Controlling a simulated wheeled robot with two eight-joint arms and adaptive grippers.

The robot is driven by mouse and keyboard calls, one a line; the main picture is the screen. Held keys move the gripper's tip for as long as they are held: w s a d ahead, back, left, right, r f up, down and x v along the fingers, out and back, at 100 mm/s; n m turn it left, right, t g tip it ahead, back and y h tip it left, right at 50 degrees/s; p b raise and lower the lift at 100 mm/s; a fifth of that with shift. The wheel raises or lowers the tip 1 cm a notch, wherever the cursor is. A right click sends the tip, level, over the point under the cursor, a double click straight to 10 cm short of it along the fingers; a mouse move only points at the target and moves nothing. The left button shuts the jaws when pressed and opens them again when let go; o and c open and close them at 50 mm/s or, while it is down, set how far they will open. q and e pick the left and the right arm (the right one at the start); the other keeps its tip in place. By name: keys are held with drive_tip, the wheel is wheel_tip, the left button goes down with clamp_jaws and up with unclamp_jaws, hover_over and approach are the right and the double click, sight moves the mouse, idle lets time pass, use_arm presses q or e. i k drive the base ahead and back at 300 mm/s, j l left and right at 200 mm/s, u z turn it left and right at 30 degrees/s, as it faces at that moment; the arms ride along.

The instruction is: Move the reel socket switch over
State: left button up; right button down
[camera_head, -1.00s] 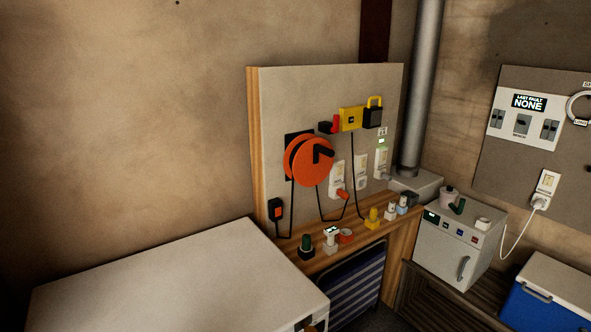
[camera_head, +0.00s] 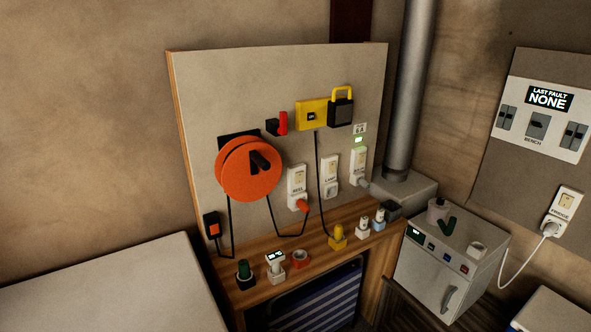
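The reel socket (camera_head: 297,185) is a white wall socket labelled REEL on the grey board, right of the orange cable reel (camera_head: 249,168). Its switch (camera_head: 297,175) is a small cream rocker in the upper half; which way it is set is too small to tell. An orange plug (camera_head: 302,206) sits at its lower part, with a black cable running from it. Two similar white sockets, the lamp socket (camera_head: 330,176) and one farther right (camera_head: 359,166), stand beside it. Neither of my grippers is in view.
A wooden bench (camera_head: 330,258) below the board carries a green-topped plug (camera_head: 244,273), a yellow plug (camera_head: 338,238) and other small items. A small fridge (camera_head: 450,260) stands at the right. A pale surface (camera_head: 110,290) fills the lower left. A breaker panel (camera_head: 543,115) reads LAST FAULT NONE.

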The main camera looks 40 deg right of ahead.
sight(298, 176)
drive_tip(key=l, duration=1.6)
drive_tip(key=u, duration=0.05)
